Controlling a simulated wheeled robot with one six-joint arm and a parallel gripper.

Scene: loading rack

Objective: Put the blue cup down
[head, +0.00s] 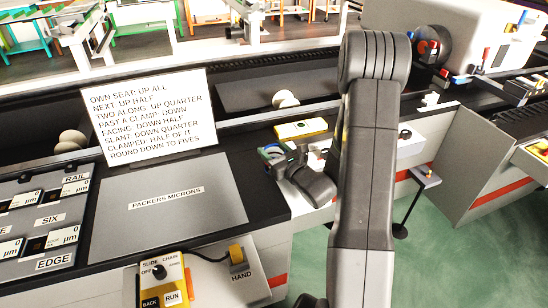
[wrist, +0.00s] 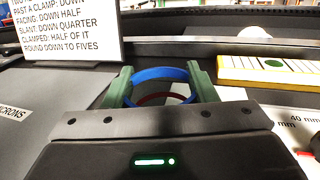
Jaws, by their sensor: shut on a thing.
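The blue cup (wrist: 160,73) shows in the wrist view as a blue rim between the two green fingers of my gripper (wrist: 162,88). A reddish curve shows inside or below the rim. My gripper is shut on the cup, with a finger on each side of it. In the head view my gripper (head: 284,152) is over the dark bench edge, left of my upright arm link. Only a little blue of the cup (head: 272,149) shows there. The cup's lower part is hidden, and I cannot tell whether it touches the bench.
A yellow-edged block with a green dot (wrist: 268,70) lies right of the cup, also in the head view (head: 300,129). A lettered sign (head: 152,115) stands at left behind a grey "PACKERS MICRONS" plate (head: 170,212). A yellow control box (head: 163,281) is in front. Dark surface between sign and gripper is clear.

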